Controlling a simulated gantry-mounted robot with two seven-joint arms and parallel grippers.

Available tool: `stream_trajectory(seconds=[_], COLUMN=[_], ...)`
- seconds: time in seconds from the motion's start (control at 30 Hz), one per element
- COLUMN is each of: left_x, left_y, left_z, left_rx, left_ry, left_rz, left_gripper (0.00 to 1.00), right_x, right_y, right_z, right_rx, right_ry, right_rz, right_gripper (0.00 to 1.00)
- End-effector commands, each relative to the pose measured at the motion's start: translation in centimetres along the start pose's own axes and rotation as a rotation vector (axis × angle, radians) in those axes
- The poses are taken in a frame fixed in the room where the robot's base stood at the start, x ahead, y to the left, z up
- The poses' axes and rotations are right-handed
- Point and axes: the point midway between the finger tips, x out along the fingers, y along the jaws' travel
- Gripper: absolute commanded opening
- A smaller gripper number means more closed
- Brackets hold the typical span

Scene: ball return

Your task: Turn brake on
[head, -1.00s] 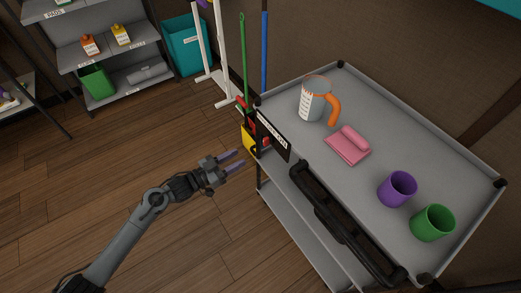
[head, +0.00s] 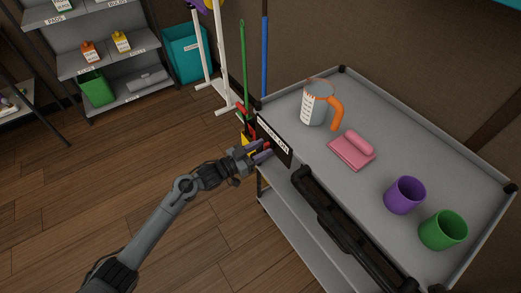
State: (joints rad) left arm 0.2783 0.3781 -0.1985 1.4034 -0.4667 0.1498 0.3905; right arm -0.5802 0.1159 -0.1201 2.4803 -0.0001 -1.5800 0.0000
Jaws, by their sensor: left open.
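A grey cart (head: 396,150) stands at the right. On its near left side is a black panel with white lettering (head: 273,140), with red and yellow parts (head: 246,140) beside it that look like the brake fitting. My left gripper (head: 266,152) is open, with its purple fingers at the lower part of this fitting, just below the panel. The gripper hides much of the yellow part, and I cannot tell whether the fingers touch anything. The brake's setting is not readable. My right gripper is not in view.
On the cart top are a jug with an orange handle (head: 313,106), a pink cloth (head: 350,152), a purple cup (head: 404,195) and a green cup (head: 443,230). A black handle bar (head: 335,222) runs along the near side. The floor at left is clear.

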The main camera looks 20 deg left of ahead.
Motion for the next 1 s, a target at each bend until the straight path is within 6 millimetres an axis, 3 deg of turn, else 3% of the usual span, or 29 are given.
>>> stream_trajectory(seconds=[0.2, 0.47, 1.0], left_x=[0.01, -0.01, -0.01], left_y=[0.0, -0.01, 0.02], left_z=[-0.01, -0.01, -0.09], left_rx=[0.0, 0.0, 0.099], left_ry=[0.0, 0.0, 0.0], left_rz=[0.0, 0.0, 0.0], left_gripper=[0.4, 0.0, 0.0], right_x=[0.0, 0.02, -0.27], right_y=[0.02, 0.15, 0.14], right_z=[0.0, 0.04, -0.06], right_rx=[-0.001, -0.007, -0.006], right_ry=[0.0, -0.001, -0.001], right_rz=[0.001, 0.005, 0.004], right_gripper=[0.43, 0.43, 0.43])
